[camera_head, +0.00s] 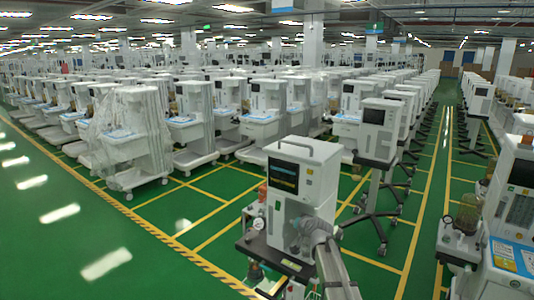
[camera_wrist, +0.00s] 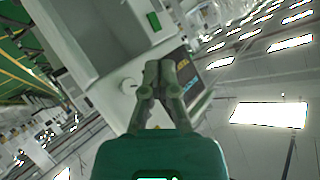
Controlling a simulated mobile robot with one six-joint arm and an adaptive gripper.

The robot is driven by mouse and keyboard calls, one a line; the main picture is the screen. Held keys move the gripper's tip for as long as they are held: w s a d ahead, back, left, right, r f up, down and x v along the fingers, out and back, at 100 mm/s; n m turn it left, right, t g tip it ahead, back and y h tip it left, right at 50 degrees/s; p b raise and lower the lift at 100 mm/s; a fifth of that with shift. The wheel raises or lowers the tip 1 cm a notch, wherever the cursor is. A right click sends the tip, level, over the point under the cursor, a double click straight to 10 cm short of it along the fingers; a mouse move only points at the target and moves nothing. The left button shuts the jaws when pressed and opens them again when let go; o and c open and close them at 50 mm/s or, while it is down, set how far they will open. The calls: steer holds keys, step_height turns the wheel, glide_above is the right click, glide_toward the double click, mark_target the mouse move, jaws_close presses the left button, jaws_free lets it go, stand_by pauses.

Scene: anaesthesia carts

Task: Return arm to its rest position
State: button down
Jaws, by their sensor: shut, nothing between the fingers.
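My gripper (camera_wrist: 160,68) is shut and empty in the wrist view, its two fingertips together. In the head view my arm comes up from the bottom centre, and my gripper (camera_head: 303,232) is in front of the nearest anaesthesia cart (camera_head: 318,170). That cart is white with a dark screen (camera_head: 284,177) on its upper front. In the wrist view the cart's white body (camera_wrist: 85,35) lies behind and left of the fingers, with the dark screen (camera_wrist: 197,82) to the right. I cannot tell whether the fingers touch the cart.
Rows of white carts (camera_head: 210,110) fill the hall behind. A plastic-wrapped cart (camera_head: 130,140) stands at left, and another cart (camera_head: 510,205) at the right edge. Green floor (camera_head: 60,230) with yellow lines is clear at left. Ceiling lights (camera_wrist: 268,114) show in the wrist view.

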steer(key=s+d+f+g+h+b, duration=0.1)
steer(key=s+f+g, duration=0.3)
steer(key=s, duration=0.7)
steer(key=s+d+f+n+g+h+b, duration=0.1)
steer(key=s+d+f+g+h+b, duration=0.1)
steer(key=s+f, duration=0.6)
steer(key=s+d+f+n+g+h+b, duration=0.1)
steer(key=s+d+f+g+b, duration=0.2)
steer(key=s, duration=1.2)
step_height(320, 180, down, 3)
steer(key=g+b, duration=0.1)
steer(key=g, duration=0.1)
steer(key=shift+s+f+g+h, duration=0.15)
steer(key=shift+g+h, duration=0.15)
steer(key=shift+g, duration=0.1)
steer(key=shift+a, duration=0.1)
stand_by(1.3)
